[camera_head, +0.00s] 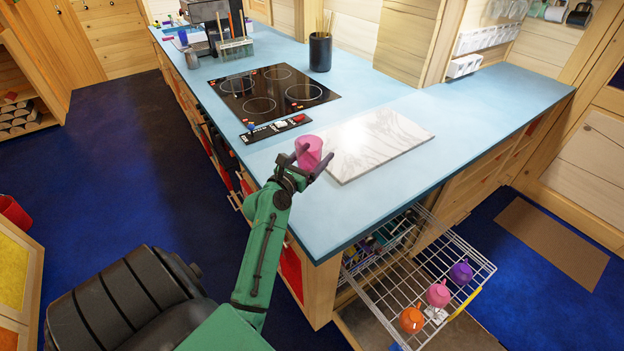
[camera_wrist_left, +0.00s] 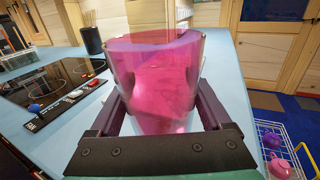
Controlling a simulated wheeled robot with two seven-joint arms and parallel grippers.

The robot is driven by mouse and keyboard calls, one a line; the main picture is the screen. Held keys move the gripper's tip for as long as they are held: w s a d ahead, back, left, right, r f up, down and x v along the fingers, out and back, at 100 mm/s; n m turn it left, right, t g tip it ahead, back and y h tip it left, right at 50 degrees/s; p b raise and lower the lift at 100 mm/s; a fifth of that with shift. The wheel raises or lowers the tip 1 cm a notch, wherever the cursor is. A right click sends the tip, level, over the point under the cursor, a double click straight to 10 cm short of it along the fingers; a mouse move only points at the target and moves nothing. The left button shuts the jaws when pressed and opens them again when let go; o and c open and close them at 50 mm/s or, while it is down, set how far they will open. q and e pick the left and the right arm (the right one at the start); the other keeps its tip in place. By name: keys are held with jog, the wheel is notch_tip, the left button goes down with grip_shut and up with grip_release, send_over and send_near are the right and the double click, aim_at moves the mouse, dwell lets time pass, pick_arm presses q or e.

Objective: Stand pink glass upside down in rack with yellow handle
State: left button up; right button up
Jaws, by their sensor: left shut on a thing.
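The pink glass (camera_head: 309,151) is held in my left gripper (camera_head: 315,160), over the blue counter beside the marble board. In the left wrist view the pink glass (camera_wrist_left: 155,85) is see-through and fills the middle between the two dark fingers, its wider end at the top. Whether its base touches the counter I cannot tell. The wire rack (camera_head: 402,292) is pulled out below the counter at the lower right, with a yellow handle (camera_head: 466,303) on its outer edge. My right gripper is not in view.
Purple (camera_head: 461,272), pink (camera_head: 438,293) and orange (camera_head: 411,319) cups stand in the rack; bare wire shows behind them. The marble board (camera_head: 378,143), cooktop (camera_head: 275,91) and black utensil holder (camera_head: 320,52) are on the counter (camera_head: 465,115). The counter's right part is clear.

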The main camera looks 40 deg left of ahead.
pick_arm(q)
notch_tip(320, 180, down, 13)
jog(key=b, duration=0.5)
jog(key=shift+w+f, duration=0.1)
jog(key=shift+w, duration=0.05)
jog(key=shift+a, duration=0.1)
jog(key=o, duration=1.2)
jog(key=shift+f, duration=0.15)
jog(key=shift+o, duration=1.2)
jog(key=shift+r, duration=0.3)
jog(key=s+b, duration=0.1)
jog(key=s, duration=0.3)
jog(key=s+d+b, duration=0.1)
jog(key=s, duration=0.3)
jog(key=s+b, duration=0.2)
jog(key=s, duration=0.1)
jog(key=shift+s+d+f, duration=0.15)
jog(key=shift+s+f, duration=0.1)
jog(key=shift+s, duration=0.15)
jog(key=shift+s+r, duration=0.2)
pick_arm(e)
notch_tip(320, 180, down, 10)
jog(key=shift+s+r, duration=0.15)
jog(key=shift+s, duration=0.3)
